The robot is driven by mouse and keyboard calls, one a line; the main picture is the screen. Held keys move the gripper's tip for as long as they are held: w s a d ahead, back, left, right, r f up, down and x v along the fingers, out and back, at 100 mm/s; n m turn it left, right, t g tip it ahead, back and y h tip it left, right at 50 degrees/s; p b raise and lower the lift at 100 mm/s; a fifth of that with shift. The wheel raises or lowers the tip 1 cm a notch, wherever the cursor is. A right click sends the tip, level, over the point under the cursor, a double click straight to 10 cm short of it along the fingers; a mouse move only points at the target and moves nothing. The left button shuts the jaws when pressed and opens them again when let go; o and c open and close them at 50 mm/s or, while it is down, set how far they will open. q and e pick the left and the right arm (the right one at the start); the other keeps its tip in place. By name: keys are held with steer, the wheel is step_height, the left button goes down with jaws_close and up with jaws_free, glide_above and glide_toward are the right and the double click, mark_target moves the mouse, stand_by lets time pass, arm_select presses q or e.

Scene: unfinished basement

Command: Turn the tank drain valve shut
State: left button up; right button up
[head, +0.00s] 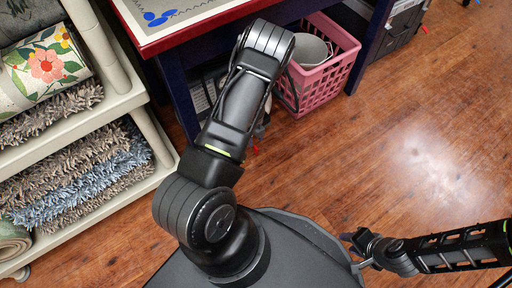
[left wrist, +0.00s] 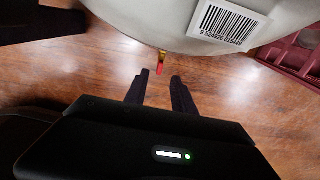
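In the left wrist view a pale rounded tank (left wrist: 150,22) with a barcode label (left wrist: 228,25) fills the top. A small valve with a red handle (left wrist: 161,68) and a yellowish upper part hangs at its lower edge. My left gripper (left wrist: 161,75) is open, its two dark fingers apart, with the red handle in line with the gap at their tips. I cannot tell whether they touch it. In the head view my left arm reaches under the table and hides its gripper. My right gripper (head: 352,240) is at the lower right, far from the tank; its fingers are unclear.
A dark blue table with a red edge (head: 205,33) stands over the work area. A pink basket (head: 325,75) holding a pale object is beside my left arm; it also shows in the left wrist view (left wrist: 290,57). Shelves with rugs (head: 90,125) stand left. The wooden floor right is clear.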

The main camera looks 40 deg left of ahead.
mark_target(256, 148)
arm_select(q)
step_height(256, 148, down, 8)
steer(key=b, duration=0.4)
steer(key=shift+w+d, duration=0.1)
steer(key=shift+d, duration=0.05)
steer(key=shift+r, duration=0.1)
jaws_close()
stand_by(0.6)
